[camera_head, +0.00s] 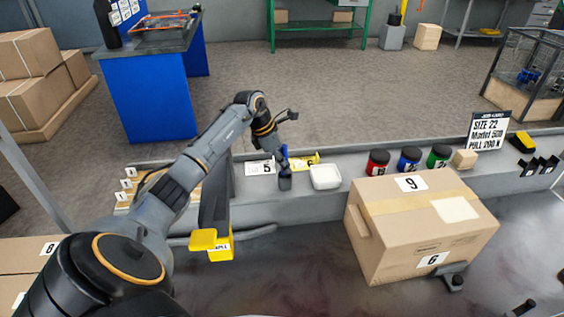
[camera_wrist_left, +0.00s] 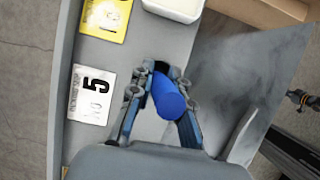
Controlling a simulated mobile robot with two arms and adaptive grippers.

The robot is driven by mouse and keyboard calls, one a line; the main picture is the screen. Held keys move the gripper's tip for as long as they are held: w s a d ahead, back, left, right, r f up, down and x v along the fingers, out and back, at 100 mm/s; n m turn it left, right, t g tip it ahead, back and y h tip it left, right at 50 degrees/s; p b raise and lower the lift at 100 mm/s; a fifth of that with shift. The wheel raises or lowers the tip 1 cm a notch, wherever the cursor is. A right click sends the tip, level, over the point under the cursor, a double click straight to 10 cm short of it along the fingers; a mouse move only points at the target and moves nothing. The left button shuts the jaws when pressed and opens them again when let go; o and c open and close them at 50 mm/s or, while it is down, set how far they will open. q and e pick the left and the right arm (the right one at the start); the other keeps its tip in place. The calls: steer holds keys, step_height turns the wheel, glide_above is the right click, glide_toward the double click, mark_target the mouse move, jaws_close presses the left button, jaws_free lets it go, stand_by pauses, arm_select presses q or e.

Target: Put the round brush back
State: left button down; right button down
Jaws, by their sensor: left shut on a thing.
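My left gripper (camera_head: 282,158) is over the grey ledge in the head view, its fingers pointing down. It is shut on a blue round-ended handle, which I take to be the round brush (camera_head: 284,151). A dark grey head (camera_head: 285,182) shows below it, close above or on the ledge; contact is unclear. In the left wrist view the blue end of the brush (camera_wrist_left: 168,98) sits between the fingers (camera_wrist_left: 160,85). A white card marked 5 (camera_head: 259,168) is just left of it. A yellow card marked 6 (camera_head: 304,162) is behind and right. My right gripper is not seen.
A white container (camera_head: 325,177) stands just right of the brush. Lidded red, blue and green jars (camera_head: 409,159) stand further right. A large cardboard box (camera_head: 415,225) stands in front of the ledge. A yellow item (camera_head: 211,241) is near my left arm.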

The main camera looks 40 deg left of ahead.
arm_select(q)
steer(key=shift+d+r, duration=0.2)
steer(key=shift+f, duration=0.2)
steer(key=c, duration=1.3)
jaws_free()
steer(key=shift+a, duration=0.1)
steer(key=shift+o, duration=0.2)
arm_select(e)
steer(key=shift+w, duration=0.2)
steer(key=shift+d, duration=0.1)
arm_select(q)
steer(key=shift+r, duration=0.15)
